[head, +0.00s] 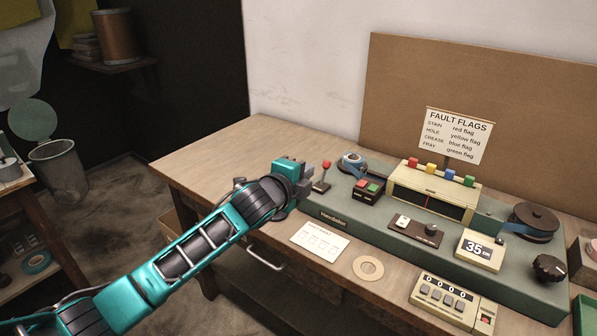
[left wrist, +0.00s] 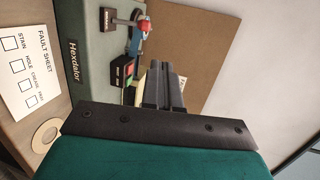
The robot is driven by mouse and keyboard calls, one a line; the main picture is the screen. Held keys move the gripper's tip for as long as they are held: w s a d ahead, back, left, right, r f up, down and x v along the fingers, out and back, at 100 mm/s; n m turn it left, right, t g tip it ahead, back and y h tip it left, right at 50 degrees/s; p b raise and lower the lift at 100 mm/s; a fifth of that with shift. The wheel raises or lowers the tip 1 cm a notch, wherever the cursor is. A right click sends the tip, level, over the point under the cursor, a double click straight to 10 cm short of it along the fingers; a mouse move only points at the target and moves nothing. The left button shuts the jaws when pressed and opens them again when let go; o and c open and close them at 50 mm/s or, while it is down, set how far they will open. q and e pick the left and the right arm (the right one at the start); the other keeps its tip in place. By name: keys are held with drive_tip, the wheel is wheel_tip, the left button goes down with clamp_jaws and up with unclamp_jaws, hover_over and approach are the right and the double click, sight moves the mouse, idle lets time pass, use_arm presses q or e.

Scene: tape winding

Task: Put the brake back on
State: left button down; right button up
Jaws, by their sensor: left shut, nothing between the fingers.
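A small lever with a red knob (head: 326,165) stands at the left end of the green winding machine (head: 345,208), leaning slightly right in the head view. In the left wrist view the red knob (left wrist: 142,25) shows near the top, beside a small dark label plate (left wrist: 108,17) too small to read surely. My left gripper (head: 306,180) is at the machine's left end, just left of the lever and apart from it as far as I can tell. Its fingers (left wrist: 163,85) are together and empty. My right gripper is out of view.
Right of the lever are a box with red and green buttons (head: 367,189) and a blue tape reel (head: 352,163). A fault sheet (head: 319,240) and a tape ring (head: 368,268) lie on the bench in front. A cardboard panel (head: 480,80) stands behind.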

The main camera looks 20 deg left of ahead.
use_arm(q)
drive_tip(key=shift+s+a+r, duration=0.15)
drive_tip(key=shift+s+r, duration=0.25)
drive_tip(key=shift+s, duration=0.3)
drive_tip(key=shift+s+a+r, duration=0.1)
drive_tip(key=shift+s+r, duration=0.25)
drive_tip(key=shift+s, duration=0.3)
drive_tip(key=s+d+f+n+g, duration=0.2)
drive_tip(key=s+f+n, duration=0.7)
drive_tip(key=s+f, duration=0.6)
drive_tip(key=s+a+f+n+g, duration=0.1)
drive_tip(key=s+f+n, duration=0.3)
drive_tip(key=s, duration=0.3)
drive_tip(key=s+a+f+n+g+y, duration=0.1)
drive_tip(key=s+a+f+n, duration=0.1)
drive_tip(key=s+f+n, duration=0.3)
drive_tip(key=s+f, duration=0.1)
drive_tip(key=s, duration=0.1)
drive_tip(key=shift+s+a+f, duration=0.15)
drive_tip(key=shift+s, duration=0.15)
